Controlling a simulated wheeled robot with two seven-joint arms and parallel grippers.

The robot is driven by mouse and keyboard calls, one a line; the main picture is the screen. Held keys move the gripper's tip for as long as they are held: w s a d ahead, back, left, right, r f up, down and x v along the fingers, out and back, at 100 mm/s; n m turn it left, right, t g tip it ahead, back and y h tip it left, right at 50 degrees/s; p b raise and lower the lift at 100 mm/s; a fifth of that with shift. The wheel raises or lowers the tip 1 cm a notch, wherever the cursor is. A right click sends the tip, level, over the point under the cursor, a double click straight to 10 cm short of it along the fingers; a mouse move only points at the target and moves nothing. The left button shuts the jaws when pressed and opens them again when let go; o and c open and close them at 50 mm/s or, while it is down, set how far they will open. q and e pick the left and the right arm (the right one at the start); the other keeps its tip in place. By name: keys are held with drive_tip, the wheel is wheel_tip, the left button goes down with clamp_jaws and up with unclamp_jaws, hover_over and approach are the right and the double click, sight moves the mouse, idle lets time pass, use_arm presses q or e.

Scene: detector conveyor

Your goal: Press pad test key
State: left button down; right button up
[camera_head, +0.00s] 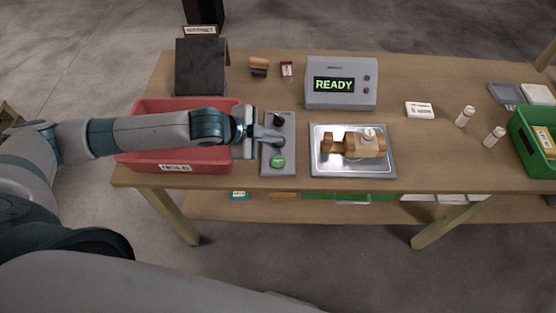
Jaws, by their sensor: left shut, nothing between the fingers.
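A grey pad (290,157) lies on the wooden table, left of the metal scale tray. It has a green round key (277,162) near its front edge and dark round keys (278,120) further back; their labels are too small to read. My left gripper (278,137) reaches in from the left over the middle of the pad. It is shut and empty, and it partly hides the pad's middle. I cannot tell whether its tips touch a key. A grey display unit (348,101) behind reads "READY". My right gripper is not in view.
A red bin (175,168) labelled "HOLD" sits under my left forearm. The metal tray (320,166) right of the pad holds a wooden block with a small white-topped item. A dark upright board (201,68) stands behind the bin. White bottles (465,116) and a green bin (517,131) are at the right.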

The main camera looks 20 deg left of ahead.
use_arm(q)
drive_tip(key=shift+f, duration=0.15)
idle(0.3)
drive_tip(key=b, duration=0.6)
hover_over(274, 163)
wheel_tip(274, 163, down, 6)
drive_tip(key=shift+f, duration=0.25)
drive_tip(key=shift+f+b, duration=0.5)
drive_tip(key=shift+f, duration=0.5)
idle(0.3)
drive_tip(key=shift+f, duration=0.45)
idle(0.8)
